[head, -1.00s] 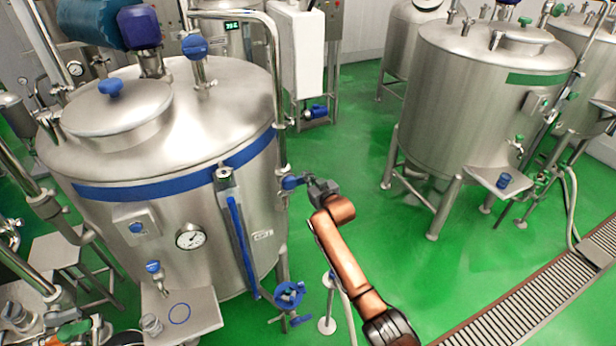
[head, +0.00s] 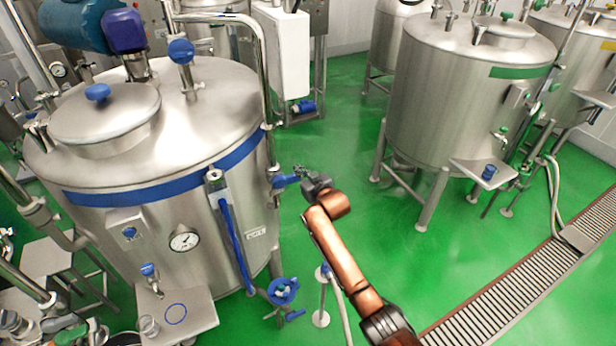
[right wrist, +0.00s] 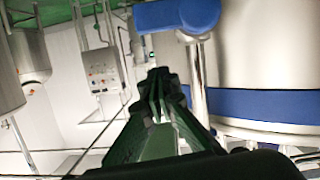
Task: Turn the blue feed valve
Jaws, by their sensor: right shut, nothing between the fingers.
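The blue feed valve has a blue lever (head: 286,181) on the vertical steel pipe at the right side of the large blue-banded tank (head: 150,85). In the right wrist view the blue lever (right wrist: 175,14) lies across the top, ahead of the fingertips. My right gripper (head: 301,171) is just right of the lever's free end in the head view. In the right wrist view its dark fingers (right wrist: 158,76) are together and empty, pointing toward the lever with a small apparent gap. I cannot tell whether they touch it. My left gripper is out of view.
A blue handwheel valve (head: 283,291) sits low in front of the tank. A small steel shelf (head: 195,309) juts from the tank's front. A green-banded tank (head: 440,110) stands to the right. Green floor (head: 400,240) is open between, with a drain grate (head: 510,290) at lower right.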

